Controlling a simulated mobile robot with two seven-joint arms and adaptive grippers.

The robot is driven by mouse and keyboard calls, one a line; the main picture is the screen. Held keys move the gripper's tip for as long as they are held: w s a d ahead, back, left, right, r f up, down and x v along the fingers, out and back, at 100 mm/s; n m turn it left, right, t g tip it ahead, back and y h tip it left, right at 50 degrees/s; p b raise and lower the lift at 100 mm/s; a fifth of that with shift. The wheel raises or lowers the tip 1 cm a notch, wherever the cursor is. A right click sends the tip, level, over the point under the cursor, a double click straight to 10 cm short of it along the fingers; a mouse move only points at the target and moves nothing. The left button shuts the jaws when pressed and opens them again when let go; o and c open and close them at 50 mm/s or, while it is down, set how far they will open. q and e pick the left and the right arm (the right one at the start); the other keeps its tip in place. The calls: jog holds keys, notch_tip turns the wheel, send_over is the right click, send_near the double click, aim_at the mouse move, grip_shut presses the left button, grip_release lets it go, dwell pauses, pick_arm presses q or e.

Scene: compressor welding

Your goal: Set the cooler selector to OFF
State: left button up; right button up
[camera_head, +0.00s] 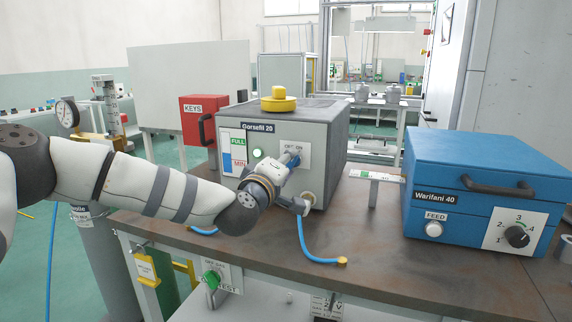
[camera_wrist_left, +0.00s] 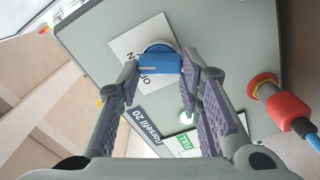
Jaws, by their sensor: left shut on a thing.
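The cooler is the grey box (camera_head: 315,130) marked "Gorsefil 20" on the bench. Its blue selector knob (camera_head: 295,161) sits on a white plate (camera_head: 303,151) lettered OFF and ON. The knob also shows in the left wrist view (camera_wrist_left: 157,63), with a pale line on it. My left gripper (camera_head: 288,164) is at the cooler's front, its two ribbed fingers (camera_wrist_left: 160,76) closed on the knob's sides. The fingers cover part of the lettering, and I cannot tell which word the knob points to. My right gripper is not in view.
A green lamp (camera_head: 258,153) and a level label are left of the selector. A yellow cap (camera_head: 278,100) is on top. Blue hose (camera_head: 310,248) lies on the bench (camera_head: 385,270). A blue Warifani 40 box (camera_head: 480,165) stands right, a red KEYS box (camera_head: 203,120) behind left.

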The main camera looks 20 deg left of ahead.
pick_arm(q)
jog(key=n, duration=0.4)
jog(key=n+b, duration=0.1)
jog(key=n, duration=0.1)
jog(key=shift+f, duration=0.3)
jog(key=shift+n+b, duration=0.7)
jog(key=shift+n, duration=1.9)
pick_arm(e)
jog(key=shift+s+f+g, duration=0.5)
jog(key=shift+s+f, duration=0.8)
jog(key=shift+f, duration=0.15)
pick_arm(q)
jog(key=o, duration=1.2)
jog(key=shift+c, duration=0.2)
jog(key=shift+s, duration=0.1)
jog(key=s, duration=1.1)
jog(key=shift+s+a, duration=0.15)
jog(key=shift+s, duration=0.25)
